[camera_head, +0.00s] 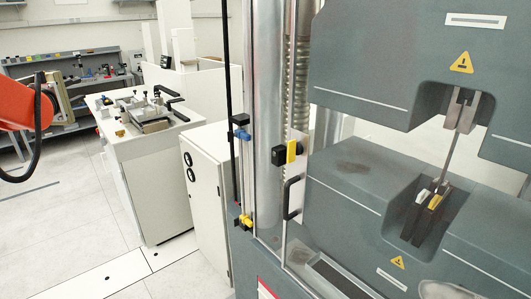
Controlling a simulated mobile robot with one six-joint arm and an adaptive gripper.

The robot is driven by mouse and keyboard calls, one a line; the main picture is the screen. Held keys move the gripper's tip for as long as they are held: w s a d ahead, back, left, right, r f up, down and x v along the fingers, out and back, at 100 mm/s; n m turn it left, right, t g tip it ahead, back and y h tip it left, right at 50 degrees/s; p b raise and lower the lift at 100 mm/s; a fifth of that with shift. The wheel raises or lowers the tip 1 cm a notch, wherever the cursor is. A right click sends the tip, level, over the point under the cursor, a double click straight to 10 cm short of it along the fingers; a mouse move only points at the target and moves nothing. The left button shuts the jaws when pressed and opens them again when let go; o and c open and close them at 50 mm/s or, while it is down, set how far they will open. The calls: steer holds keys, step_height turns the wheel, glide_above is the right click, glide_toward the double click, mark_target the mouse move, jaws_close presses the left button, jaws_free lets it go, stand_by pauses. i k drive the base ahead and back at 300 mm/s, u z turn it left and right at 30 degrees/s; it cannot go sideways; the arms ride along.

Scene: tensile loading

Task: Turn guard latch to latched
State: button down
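The guard latch (291,151) is a small upright yellow piece beside a black block (279,155) on the near edge of the guard, in front of the metal column. A black pull handle (292,197) sits below it on the same edge. I cannot tell from this view whether the latch is engaged. My orange arm shows at the far left, well away from the latch. My gripper's fingers do not show.
The grey testing machine (345,70) fills the right, with a thin specimen (450,155) between its grips. A white cabinet (212,180) and a fixture bench (150,165) stand left of it. Shelves (80,68) are at the back left. Floor at lower left is clear.

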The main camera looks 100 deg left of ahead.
mark_target(294, 148)
steer(key=u, duration=0.15)
steer(key=i, duration=0.1)
steer(key=u, duration=2.4)
steer(key=k, duration=0.4)
steer(key=u, duration=0.65)
steer(key=i, duration=0.2)
